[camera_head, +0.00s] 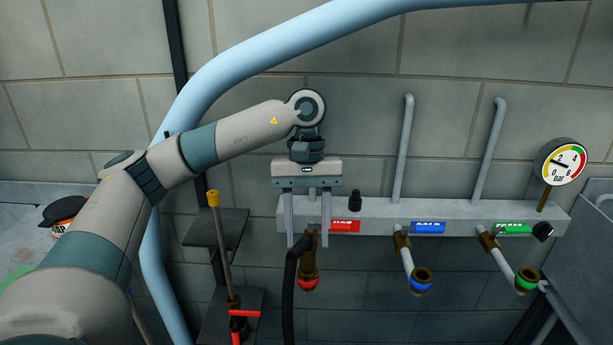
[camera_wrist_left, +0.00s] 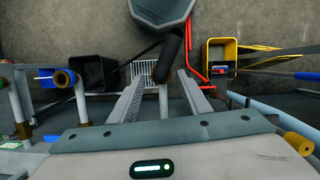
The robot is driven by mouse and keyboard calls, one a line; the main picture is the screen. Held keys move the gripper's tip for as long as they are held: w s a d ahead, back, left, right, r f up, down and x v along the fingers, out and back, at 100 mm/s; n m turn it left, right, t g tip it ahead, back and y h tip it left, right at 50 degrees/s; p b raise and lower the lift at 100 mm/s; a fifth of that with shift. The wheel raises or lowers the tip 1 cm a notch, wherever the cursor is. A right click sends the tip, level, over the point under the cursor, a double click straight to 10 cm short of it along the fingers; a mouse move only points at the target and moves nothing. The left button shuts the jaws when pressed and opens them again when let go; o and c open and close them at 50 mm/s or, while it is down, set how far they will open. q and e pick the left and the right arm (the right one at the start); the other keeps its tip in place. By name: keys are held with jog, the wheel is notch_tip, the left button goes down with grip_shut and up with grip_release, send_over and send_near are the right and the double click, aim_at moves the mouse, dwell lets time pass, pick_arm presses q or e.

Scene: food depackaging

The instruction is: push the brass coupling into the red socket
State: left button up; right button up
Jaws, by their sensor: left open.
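My left gripper (camera_head: 307,243) is open, with its two grey fingers pointing down in front of the manifold at the red label. The fingers also show in the wrist view (camera_wrist_left: 160,98), spread apart. Brass fittings (camera_head: 310,258) show just below and between the fingertips. The red-ringed socket (camera_head: 308,283) is at their lower end. A black hose (camera_head: 289,290) bends up beside the brass and hangs down. I cannot tell where the brass coupling ends and the socket begins, nor whether it is fully seated. My right gripper is not in view.
The grey manifold (camera_head: 385,218) runs along the wall, with blue (camera_head: 421,281) and green (camera_head: 527,281) sockets to the right. A gauge (camera_head: 563,162) stands at its right end. A shelf stand (camera_head: 232,228) is left of the gripper. A yellow bin (camera_wrist_left: 229,43) shows in the wrist view.

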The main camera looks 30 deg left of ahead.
pick_arm(q)
jog(key=v, duration=1.3)
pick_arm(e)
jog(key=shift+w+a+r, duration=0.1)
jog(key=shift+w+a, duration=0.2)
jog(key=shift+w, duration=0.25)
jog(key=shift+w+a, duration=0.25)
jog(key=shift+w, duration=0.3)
pick_arm(q)
jog(key=shift+f, duration=0.1)
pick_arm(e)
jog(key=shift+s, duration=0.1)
pick_arm(q)
jog(key=shift+s, duration=0.1)
